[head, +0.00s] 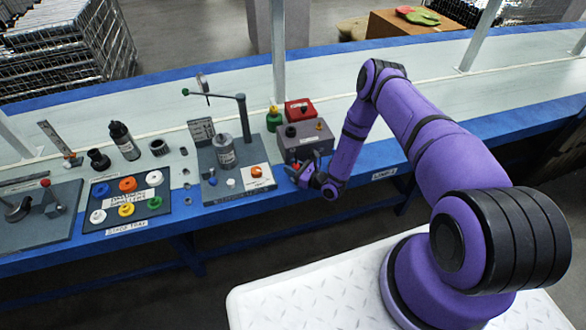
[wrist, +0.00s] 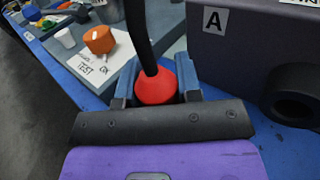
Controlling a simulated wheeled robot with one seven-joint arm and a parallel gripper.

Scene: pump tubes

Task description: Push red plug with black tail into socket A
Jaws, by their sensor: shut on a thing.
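My gripper (wrist: 155,95) is shut on the red plug (wrist: 155,88) in the wrist view. The plug's black tail (wrist: 139,35) rises from it toward the top of the picture. In the head view my gripper (head: 301,174) is low at the front of the grey box (head: 312,147), with a bit of red at its fingers. In the wrist view the box face carries a label A (wrist: 214,20). A round black socket (wrist: 296,95) with a dark hole sticks out of that face, right of the plug. The plug is apart from the socket.
An orange cap (wrist: 100,40) and a white cup (wrist: 65,38) stand left of the plug, near a white test card (wrist: 92,66). A red box (head: 300,110) and green bottle (head: 273,119) stand behind the grey box. The blue bench edge (head: 250,205) runs in front.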

